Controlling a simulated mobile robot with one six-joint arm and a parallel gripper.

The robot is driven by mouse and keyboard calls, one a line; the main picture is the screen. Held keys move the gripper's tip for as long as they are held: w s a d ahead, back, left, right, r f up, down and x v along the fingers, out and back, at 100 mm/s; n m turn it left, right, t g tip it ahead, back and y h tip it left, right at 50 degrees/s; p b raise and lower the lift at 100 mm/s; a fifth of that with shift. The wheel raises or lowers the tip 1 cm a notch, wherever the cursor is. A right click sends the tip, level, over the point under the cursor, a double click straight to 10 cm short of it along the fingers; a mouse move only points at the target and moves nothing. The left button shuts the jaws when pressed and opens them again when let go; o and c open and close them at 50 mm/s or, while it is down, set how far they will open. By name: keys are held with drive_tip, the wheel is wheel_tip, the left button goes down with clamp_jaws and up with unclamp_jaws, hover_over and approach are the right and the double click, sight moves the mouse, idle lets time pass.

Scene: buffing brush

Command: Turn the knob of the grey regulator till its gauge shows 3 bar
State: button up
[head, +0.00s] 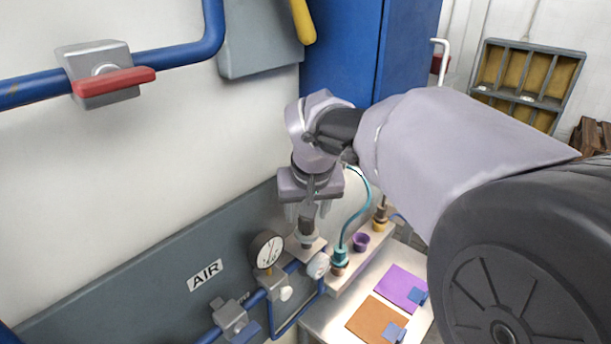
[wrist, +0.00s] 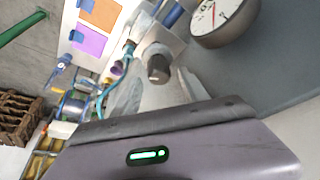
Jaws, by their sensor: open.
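The grey regulator (head: 306,248) sits on the blue air pipe by the wall, with a dark knob (head: 307,228) upright on top. The knob also shows in the wrist view (wrist: 158,68). A large round gauge (head: 267,251) stands left of the knob, and it shows cut off at the top of the wrist view (wrist: 221,20). A smaller white dial (head: 318,265) is at the lower right of the regulator. I cannot read either dial. My gripper (head: 307,211) points down above the knob, open, with its fingertips near the knob's top. Whether they touch it is unclear.
A blue pipe with a valve (head: 230,318) runs lower left by the AIR label (head: 205,275). A teal hose (head: 356,215) rises just right of the gripper. A purple cup (head: 361,241) and purple and orange mats (head: 378,318) lie to the right.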

drive_tip(key=p+v, duration=0.2)
drive_tip(key=v, duration=1.3)
drive_tip(key=shift+r+p, duration=0.2)
drive_tip(key=shift+p, duration=0.1)
drive_tip(key=s+d+f+m+b, duration=0.1)
drive_tip(key=s+f+b, duration=0.5)
drive_tip(key=f, duration=0.6)
drive_tip(key=s+d+f+m+y+b, duration=0.1)
drive_tip(key=s+d+f+m+b, duration=0.1)
drive_tip(key=s+f+b, duration=0.5)
drive_tip(key=s+d+f+m+t+b, duration=0.1)
drive_tip(key=s+d+f+m+b, duration=0.1)
drive_tip(key=s+f+b, duration=0.5)
wheel_tip(320, 180, down, 10)
drive_tip(key=d+b, duration=0.1)
drive_tip(key=b, duration=0.3)
drive_tip(key=shift+f+y, duration=0.25)
drive_tip(key=shift+y, duration=0.05)
